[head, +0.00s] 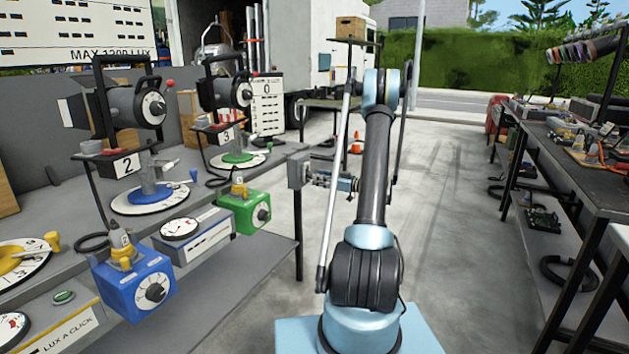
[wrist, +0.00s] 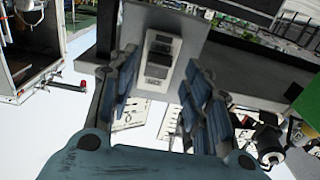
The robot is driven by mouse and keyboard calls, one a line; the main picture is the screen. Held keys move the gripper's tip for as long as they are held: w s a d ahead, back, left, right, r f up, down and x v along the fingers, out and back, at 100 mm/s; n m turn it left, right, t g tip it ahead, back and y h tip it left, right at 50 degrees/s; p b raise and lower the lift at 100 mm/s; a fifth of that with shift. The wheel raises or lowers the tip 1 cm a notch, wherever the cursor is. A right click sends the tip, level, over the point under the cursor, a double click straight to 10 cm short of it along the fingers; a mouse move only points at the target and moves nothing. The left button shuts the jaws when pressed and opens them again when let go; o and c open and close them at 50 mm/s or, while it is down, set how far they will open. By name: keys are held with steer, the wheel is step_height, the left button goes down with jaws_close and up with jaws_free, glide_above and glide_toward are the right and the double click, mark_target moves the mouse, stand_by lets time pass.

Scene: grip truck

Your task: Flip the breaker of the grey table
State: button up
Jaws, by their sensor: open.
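The breaker (wrist: 158,62) is a pale plate with dark rectangular parts, on a grey box (wrist: 182,28). In the wrist view, which looks upside down, it sits between the blue-grey fingers. In the head view the grey box (head: 298,168) stands on a post at the right end of the grey table (head: 232,276); the breaker's face is turned away. My gripper (head: 318,178) is just right of the box and also shows in the wrist view (wrist: 162,76). It is open and empty, pointed at the breaker. I cannot tell whether its fingertips touch the box.
The grey table carries lamps (head: 138,103), a blue dial box (head: 140,284) and a green one (head: 245,212). A dark workbench (head: 580,180) stands at the right. A truck (head: 340,65) is behind. The floor between is mostly clear.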

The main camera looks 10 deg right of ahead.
mark_target(310, 175)
steer(key=shift+x, duration=1.75)
steer(key=shift+c, duration=0.2)
steer(key=c, duration=1)
